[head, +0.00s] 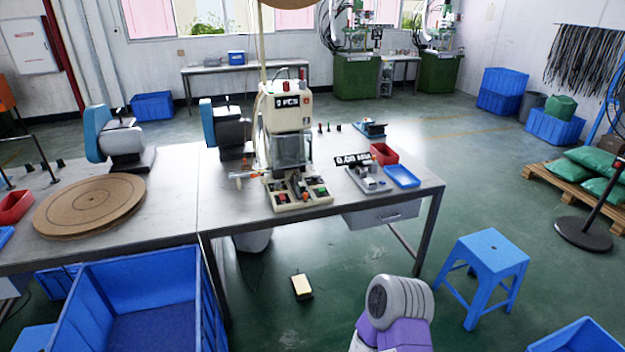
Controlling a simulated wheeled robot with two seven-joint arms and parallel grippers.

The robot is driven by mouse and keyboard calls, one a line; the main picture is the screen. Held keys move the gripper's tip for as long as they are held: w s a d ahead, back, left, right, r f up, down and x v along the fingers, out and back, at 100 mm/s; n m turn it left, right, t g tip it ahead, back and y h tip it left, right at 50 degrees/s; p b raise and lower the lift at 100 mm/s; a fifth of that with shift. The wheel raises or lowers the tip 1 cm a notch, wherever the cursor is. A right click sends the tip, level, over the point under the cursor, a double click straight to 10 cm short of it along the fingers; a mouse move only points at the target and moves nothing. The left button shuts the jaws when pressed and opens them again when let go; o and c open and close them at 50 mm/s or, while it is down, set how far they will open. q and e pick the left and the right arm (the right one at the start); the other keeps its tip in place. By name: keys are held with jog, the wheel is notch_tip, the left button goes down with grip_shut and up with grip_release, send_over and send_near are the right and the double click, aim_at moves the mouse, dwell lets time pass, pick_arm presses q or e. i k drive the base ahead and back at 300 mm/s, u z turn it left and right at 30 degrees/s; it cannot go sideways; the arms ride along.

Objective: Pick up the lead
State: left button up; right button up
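Many long dark strands that look like leads (585,60) hang in a row on the right wall. I cannot tell single ones apart. A small white piece with an orange end (243,176) lies on the workbench, left of the white moulding machine (287,120); I cannot tell if it is part of a lead. Neither of my grippers is in view. A grey and purple part at the bottom, right of the middle, looks like one of my arm links.
The workbench (385,215) holds a red bin (384,153) and a blue tray (402,176). A blue stool (487,258) stands right of it. A large blue crate (150,267) is at the lower left. A wooden pallet with green sacks (590,160) stands at right.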

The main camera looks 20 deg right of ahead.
aim_at(301, 185)
jog(key=z, duration=0.8)
jog(key=i, duration=0.55)
jog(key=z, duration=0.2)
